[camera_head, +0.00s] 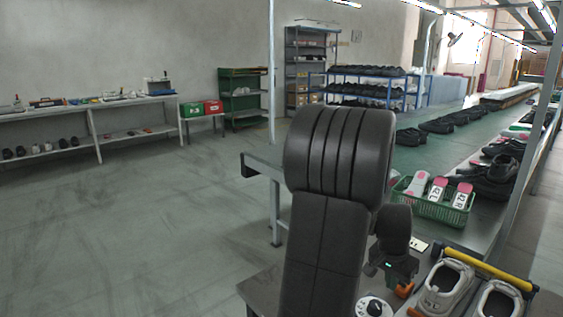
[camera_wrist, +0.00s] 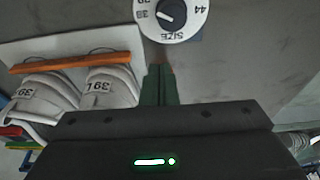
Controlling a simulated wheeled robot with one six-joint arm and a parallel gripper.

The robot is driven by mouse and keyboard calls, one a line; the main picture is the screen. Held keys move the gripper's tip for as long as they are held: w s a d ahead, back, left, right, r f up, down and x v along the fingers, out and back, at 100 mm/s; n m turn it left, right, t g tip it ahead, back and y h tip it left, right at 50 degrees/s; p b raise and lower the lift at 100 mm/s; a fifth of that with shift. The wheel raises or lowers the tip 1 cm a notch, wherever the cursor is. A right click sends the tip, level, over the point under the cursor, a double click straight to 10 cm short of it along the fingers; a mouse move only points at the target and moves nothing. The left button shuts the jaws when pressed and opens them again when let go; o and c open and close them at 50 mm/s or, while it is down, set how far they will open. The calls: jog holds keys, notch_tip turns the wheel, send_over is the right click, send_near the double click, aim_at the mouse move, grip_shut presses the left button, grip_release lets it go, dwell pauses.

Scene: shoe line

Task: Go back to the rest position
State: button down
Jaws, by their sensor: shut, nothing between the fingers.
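My gripper (camera_head: 402,288) is low over the near table at the lower right of the head view, partly hidden by my arm. In the wrist view my gripper (camera_wrist: 160,84) has its two dark green fingers together, with nothing between them. The fingers point toward a white round size dial (camera_wrist: 172,30) with a black knob; they look close to it, but I cannot tell whether they touch. The dial also shows in the head view (camera_head: 374,308), beside my arm. My arm rises in the middle of the head view, bent at a large dark joint.
White shoes (camera_wrist: 110,88) marked 39 stand left of my fingers, beside an orange bar (camera_wrist: 75,62). In the head view a yellow bar (camera_head: 488,268) is behind white shoes (camera_head: 446,290). A green basket (camera_head: 432,208) sits on the line beyond. Open floor (camera_head: 130,235) lies left.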

jog(key=shift+r, duration=0.1)
notch_tip(320, 180, up, 8)
jog(key=r+p, duration=0.1)
jog(key=p, duration=0.6)
jog(key=b+x, duration=0.2)
jog(key=x, duration=0.1)
jog(key=a+b+x, duration=0.1)
jog(key=b+x, duration=0.2)
jog(key=s+b+x, duration=0.1)
jog(key=b+x, duration=0.1)
jog(key=x, duration=0.1)
jog(key=shift+a+f, duration=0.2)
jog(key=shift+f, duration=0.35)
jog(key=d+p+v, duration=0.1)
jog(key=p+v, duration=0.7)
jog(key=v, duration=0.3)
jog(key=shift+w+r, duration=0.25)
jog(key=shift+r, duration=0.25)
jog(key=shift+a, duration=0.1)
